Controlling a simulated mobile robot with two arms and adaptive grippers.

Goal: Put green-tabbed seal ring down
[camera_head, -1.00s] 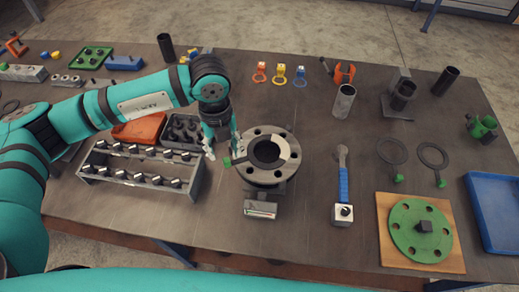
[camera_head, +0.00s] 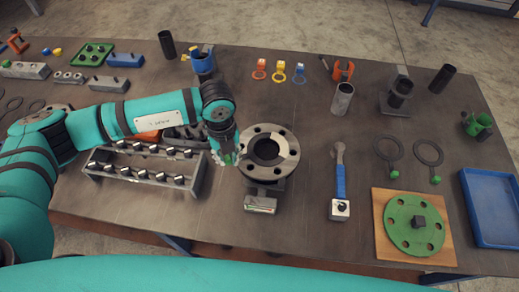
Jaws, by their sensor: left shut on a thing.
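My left gripper (camera_head: 227,157) is at the left edge of the flanged pipe (camera_head: 285,162), pointing down. It is shut on the green-tabbed seal ring, with a bit of the green tab (camera_head: 229,160) showing at the fingertips. The ring's dark band lies over or just above the flange face around the bore; contact cannot be told. Two other dark rings with green tabs lie flat on the table to the right, one (camera_head: 375,148) left of the other (camera_head: 415,152). My right gripper is not in view.
A bolt rack (camera_head: 143,180) stands left of the flange. A blue-handled wrench (camera_head: 340,180), a green flange disc on a wooden board (camera_head: 387,252) and a blue tray (camera_head: 466,190) are to the right. Table between flange and wrench is clear.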

